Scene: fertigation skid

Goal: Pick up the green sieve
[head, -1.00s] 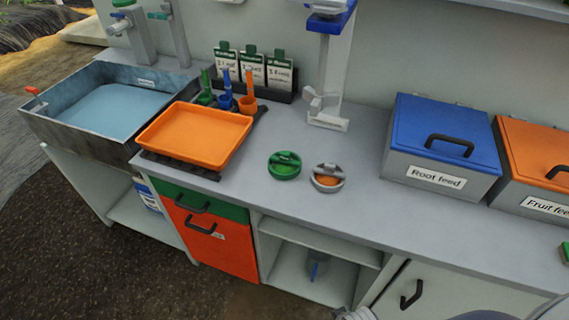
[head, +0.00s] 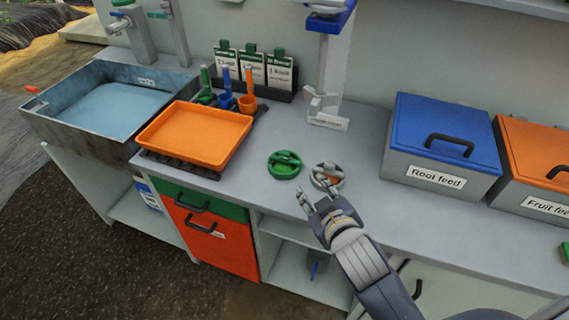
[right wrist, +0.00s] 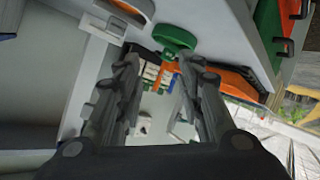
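The green sieve (head: 285,165) is a round green piece with a bar across its top, lying on the grey counter (head: 365,190). In the right wrist view the green sieve (right wrist: 176,38) shows beyond the fingers, near the top middle. My right gripper (head: 317,194) is open and empty at the counter's front edge, to the right of and nearer than the green sieve, apart from it. In the right wrist view the two fingers of my right gripper (right wrist: 158,75) stand apart. My left gripper is not in view.
A grey round sieve with orange inside (head: 327,177) lies right of the green one, close to my right gripper. An orange tray (head: 196,135) is to the left. A blue-lidded Root feed bin (head: 443,135) stands right. A dispenser stand (head: 328,120) is behind.

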